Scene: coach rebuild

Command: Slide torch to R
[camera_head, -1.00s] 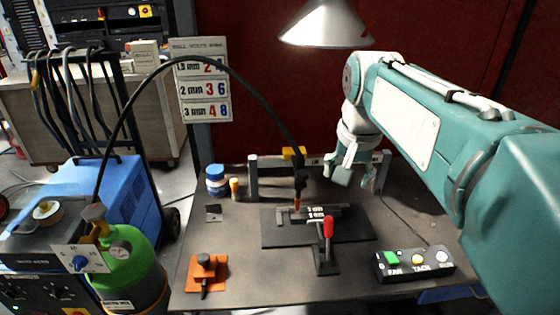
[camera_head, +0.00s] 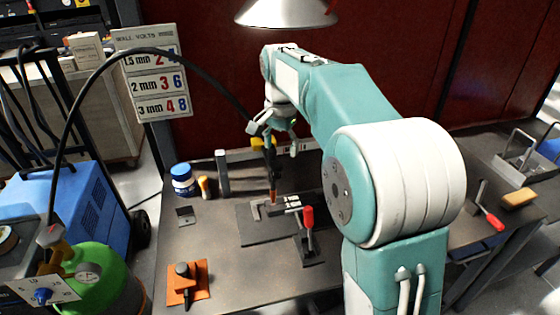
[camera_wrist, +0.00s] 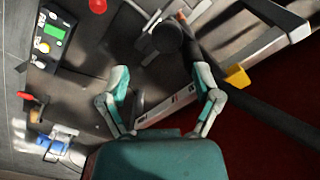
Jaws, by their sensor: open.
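The torch (camera_head: 272,172) is a dark, upright body with a copper tip and a black hose rising from its top. It hangs at a yellow block (camera_head: 263,143) on a pale rail (camera_head: 236,156) at the back of the bench, nearer the left post. My gripper (camera_head: 275,135) is open and empty, pointing down close behind the torch's top. In the wrist view, the open fingers of my gripper (camera_wrist: 165,84) spread beside the torch, with the yellow block (camera_wrist: 237,77) just right of the right finger. I cannot tell whether a finger touches it. My arm hides the rail's right end.
A black fixture with a red-handled clamp (camera_head: 308,217) stands below the torch. A lamp shade (camera_head: 287,12) hangs above. The hose arcs left.

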